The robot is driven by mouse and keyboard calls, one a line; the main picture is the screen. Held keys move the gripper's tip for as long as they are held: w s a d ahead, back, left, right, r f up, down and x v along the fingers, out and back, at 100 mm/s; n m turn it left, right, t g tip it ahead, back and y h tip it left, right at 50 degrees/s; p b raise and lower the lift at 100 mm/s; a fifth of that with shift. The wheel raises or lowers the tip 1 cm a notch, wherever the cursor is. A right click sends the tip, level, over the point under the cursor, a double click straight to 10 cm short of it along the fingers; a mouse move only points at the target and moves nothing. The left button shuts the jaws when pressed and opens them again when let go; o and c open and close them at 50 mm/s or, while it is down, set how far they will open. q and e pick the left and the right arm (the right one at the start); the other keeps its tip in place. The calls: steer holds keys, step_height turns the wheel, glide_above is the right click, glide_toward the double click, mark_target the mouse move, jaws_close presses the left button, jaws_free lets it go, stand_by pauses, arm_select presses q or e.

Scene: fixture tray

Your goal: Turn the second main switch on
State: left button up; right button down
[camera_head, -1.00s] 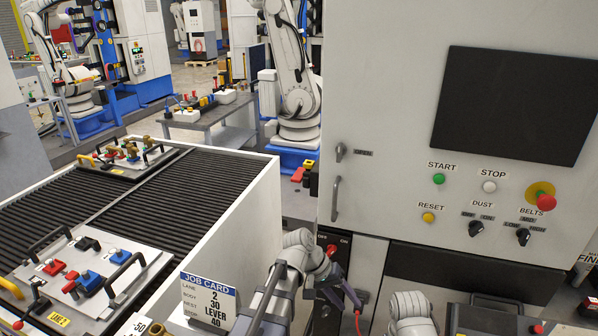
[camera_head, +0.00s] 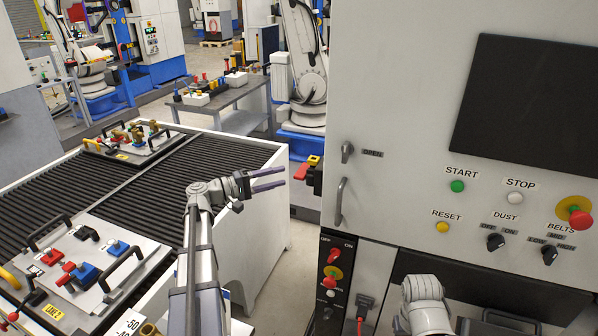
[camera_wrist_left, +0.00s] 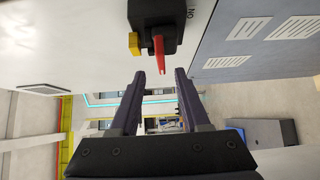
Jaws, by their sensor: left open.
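A black switch box (camera_wrist_left: 157,18) with a red handle (camera_wrist_left: 159,52) and a yellow piece (camera_wrist_left: 134,43) sits on a pale cabinet wall in the left wrist view. "ON" is printed beside it. In the head view its red handle (camera_head: 301,173) and yellow part (camera_head: 313,160) stick out from the cabinet's left side. My left gripper (camera_head: 284,179) is open and empty, its fingers pointing at the handle with a small gap. In the left wrist view the handle's end lies between the fingertips (camera_wrist_left: 159,76). My right gripper is out of view.
The cabinet front (camera_head: 400,100) stands at right. A ribbed table (camera_head: 140,185) with fixture trays lies at left. Open floor shows between.

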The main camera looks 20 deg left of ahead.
mark_target(296, 173)
arm_select(q)
steer(key=x, duration=0.7)
steer(key=shift+w, duration=0.1)
jaws_close()
stand_by(0.5)
